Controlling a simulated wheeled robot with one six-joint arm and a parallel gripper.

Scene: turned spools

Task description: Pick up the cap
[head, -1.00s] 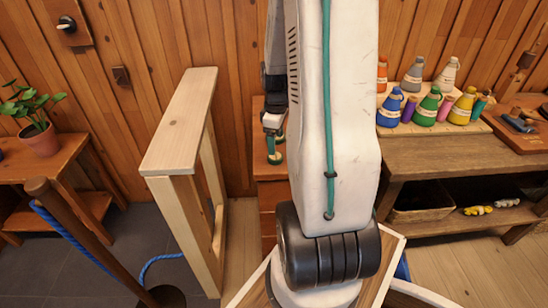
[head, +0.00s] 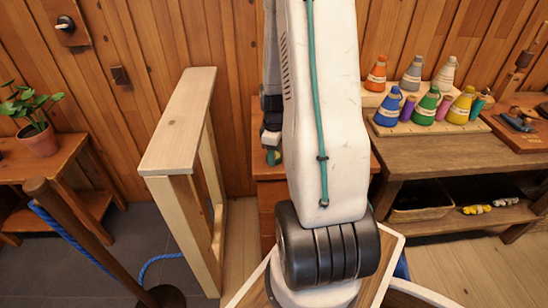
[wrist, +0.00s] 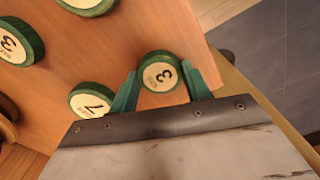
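In the wrist view, a round cap (wrist: 160,76) with a green rim and a cream face marked 3 sits on a reddish wooden top (wrist: 150,30). My gripper (wrist: 162,77) has its green fingers on either side of this cap, apart, with narrow gaps that are hard to make out. Another cap (wrist: 89,101), marked 7, lies just left of the left finger. A further cap marked 3 (wrist: 18,41) lies at the far left, and one more (wrist: 88,3) is cut off by the top edge. In the head view, my arm hides most of the gripper (head: 271,150).
In the head view, a pale wooden frame (head: 178,125) stands left of the red-brown cabinet (head: 268,205). A bench (head: 450,158) at right bears several coloured bottles (head: 427,104). A post with blue rope (head: 85,240) and a plant (head: 38,132) are at left.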

